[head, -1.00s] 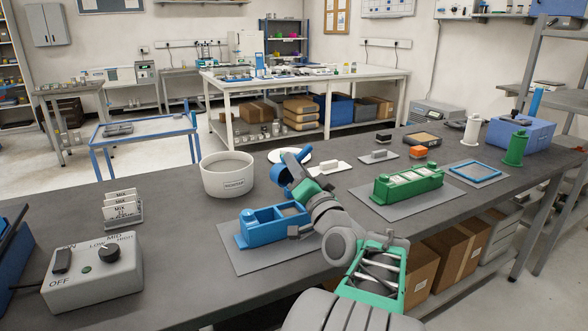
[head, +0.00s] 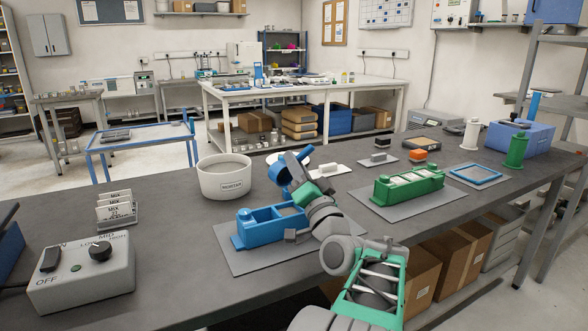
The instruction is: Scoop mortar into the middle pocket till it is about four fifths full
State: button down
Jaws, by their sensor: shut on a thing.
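The blue mould (head: 262,239) with its row of pockets lies on a grey mat (head: 232,262) at the front of the bench. Grey shows in the pocket nearest my gripper; the middle pocket's fill level is too small to tell. The white mortar bowl (head: 223,187) stands behind and left of the mould, with grey mortar inside. My gripper (head: 300,178) is shut on a blue scoop (head: 275,176), held above the mould's right end and right of the bowl. The scoop's contents cannot be made out. My wrist hides part of the mould's right end.
A white plate lies partly hidden behind the scoop. A green mould (head: 408,187), an empty-looking blue frame (head: 475,174) and small blocks on mats stand to the right. A control box (head: 82,275) and card holder (head: 116,209) stand left. Bench between box and mould is clear.

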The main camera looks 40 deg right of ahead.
jog(key=shift+s+f+m+t+h+b, duration=0.15)
jog(key=shift+s+m+t+h+b, duration=0.6)
jog(key=shift+b, duration=2.5)
jog(key=shift+w+t, duration=0.15)
jog(key=shift+t, duration=0.1)
